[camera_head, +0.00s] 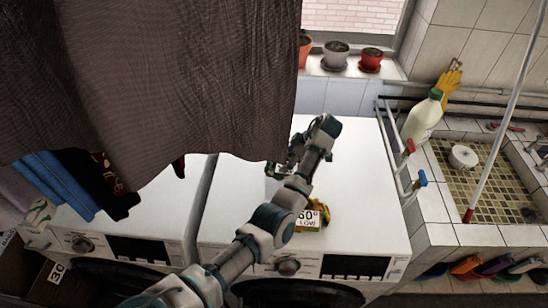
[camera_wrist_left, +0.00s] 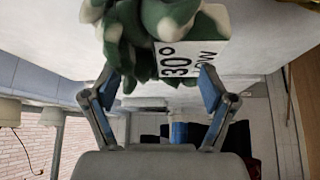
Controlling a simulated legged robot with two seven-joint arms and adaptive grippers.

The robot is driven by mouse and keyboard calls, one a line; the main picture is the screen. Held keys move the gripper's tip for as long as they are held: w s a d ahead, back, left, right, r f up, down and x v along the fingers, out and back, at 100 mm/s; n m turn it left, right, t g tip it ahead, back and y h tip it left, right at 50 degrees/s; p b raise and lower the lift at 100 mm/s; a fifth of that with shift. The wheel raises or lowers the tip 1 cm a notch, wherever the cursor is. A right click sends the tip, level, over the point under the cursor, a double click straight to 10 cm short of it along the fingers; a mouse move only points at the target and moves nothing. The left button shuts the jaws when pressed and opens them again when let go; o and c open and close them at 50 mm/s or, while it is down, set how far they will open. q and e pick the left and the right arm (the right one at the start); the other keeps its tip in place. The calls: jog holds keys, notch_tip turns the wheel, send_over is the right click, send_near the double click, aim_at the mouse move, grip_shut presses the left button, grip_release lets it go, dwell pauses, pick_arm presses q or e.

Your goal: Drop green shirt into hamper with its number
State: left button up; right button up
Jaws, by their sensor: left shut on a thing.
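The green shirt (camera_wrist_left: 165,18) is a crumpled green and white bundle at the top of the left wrist view. Its white tag (camera_wrist_left: 187,45) reads 30° and partly "LOW". My left gripper (camera_wrist_left: 162,85) has a finger at each side of the shirt and is shut on it. In the head view my left gripper (camera_head: 284,166) is over the right washing machine's top, and the shirt is mostly hidden there. A dark hamper with a white "30" label (camera_head: 57,271) is at the lower left, partly cut off by the frame.
A yellow garment (camera_head: 318,211) tagged 60° lies on the right washer (camera_head: 362,190), close to my left arm. Dark hanging cloth (camera_head: 185,75) covers the upper left. The left washer (camera_head: 150,225) stands beside it. A tiled sink (camera_head: 445,207) with a bottle (camera_head: 421,120) is at right.

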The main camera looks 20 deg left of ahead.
pick_arm(q)
jog(key=shift+w+d, duration=0.1)
jog(key=shift+d, duration=0.8)
